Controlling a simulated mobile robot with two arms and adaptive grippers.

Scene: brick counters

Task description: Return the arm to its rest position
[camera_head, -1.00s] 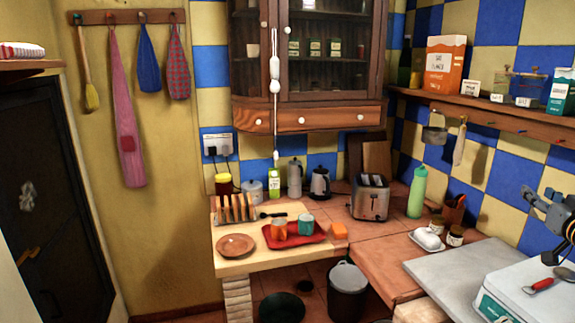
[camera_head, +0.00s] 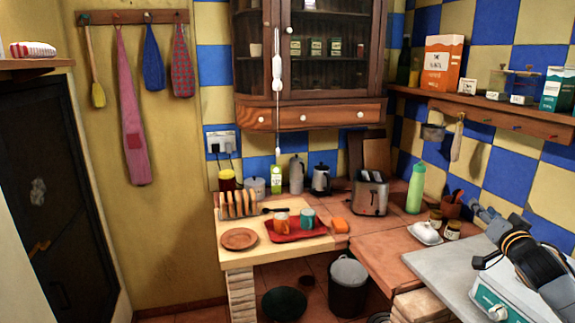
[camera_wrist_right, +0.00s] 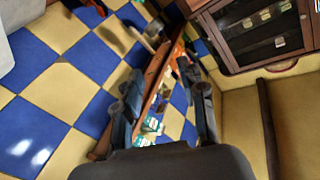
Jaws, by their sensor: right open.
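My right gripper (camera_head: 484,213) is at the right of the head view, above the grey worktop and near the blue and yellow tiled wall. Its black and orange forearm stretches behind it over the white box with a teal front (camera_head: 490,298). In the right wrist view, the two fingers of the gripper (camera_wrist_right: 160,78) stand apart with nothing between them. Tiles, the wooden shelf and the cabinet show beyond them. My left gripper is not in view.
A wooden shelf (camera_head: 500,118) with boxes runs along the right wall above the arm. A white butter dish (camera_head: 425,233), jars (camera_head: 452,230) and a green bottle (camera_head: 416,188) stand left of the gripper. A toaster (camera_head: 370,194) is farther back.

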